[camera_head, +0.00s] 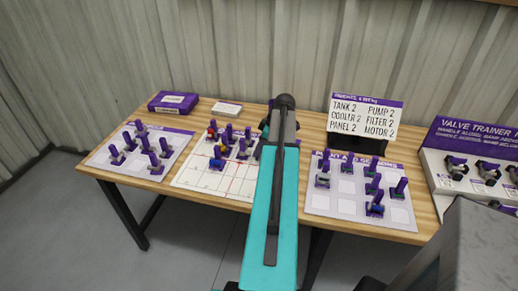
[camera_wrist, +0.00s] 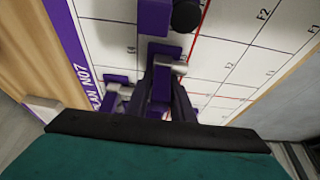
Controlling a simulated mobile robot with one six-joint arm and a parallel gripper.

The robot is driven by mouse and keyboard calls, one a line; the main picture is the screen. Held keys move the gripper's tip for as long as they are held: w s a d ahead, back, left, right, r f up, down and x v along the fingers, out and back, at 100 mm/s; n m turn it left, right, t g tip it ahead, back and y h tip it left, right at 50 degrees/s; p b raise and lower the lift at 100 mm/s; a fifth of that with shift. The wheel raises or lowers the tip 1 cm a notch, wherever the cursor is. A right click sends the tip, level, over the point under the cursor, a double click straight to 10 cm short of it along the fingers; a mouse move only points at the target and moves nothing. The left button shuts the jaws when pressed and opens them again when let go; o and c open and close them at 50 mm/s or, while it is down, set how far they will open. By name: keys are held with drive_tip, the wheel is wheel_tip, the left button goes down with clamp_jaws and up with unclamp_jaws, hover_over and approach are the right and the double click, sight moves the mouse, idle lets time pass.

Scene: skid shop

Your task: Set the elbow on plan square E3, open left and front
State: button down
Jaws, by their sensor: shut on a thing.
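The plan sheet (camera_head: 240,188), a white grid with purple edging, lies on the table, partly hidden behind my arm; its grid also shows in the wrist view (camera_wrist: 220,58). In the wrist view my gripper (camera_wrist: 172,98) is over the sheet, its dark fingers shut on the elbow's purple stem (camera_wrist: 160,85). A grey pipe part (camera_wrist: 173,66) shows just beyond the fingers, close to a purple base; whether it belongs to the held elbow is unclear. In the head view my arm hides the gripper and elbow. I cannot read which square lies below, nor the elbow's open sides.
Several purple-handled parts stand on the plan sheet, including red, yellow and blue ones. A left parts sheet (camera_head: 141,151) and a right parts sheet (camera_head: 345,205) hold more. A list sign (camera_head: 364,115), a purple box (camera_head: 173,102) and a valve trainer (camera_head: 470,150) stand behind or right.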

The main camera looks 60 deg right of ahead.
drive_tip(key=shift+f, duration=0.5)
idle(0.4)
drive_tip(key=c, duration=1.5)
unclamp_jaws()
drive_tip(key=shift+o, duration=0.2)
drive_tip(key=shift+r, duration=0.7)
drive_tip(key=shift+r+p, duration=1.6)
drive_tip(key=shift+r, duration=1.8)
drive_tip(key=shift+r, duration=0.1)
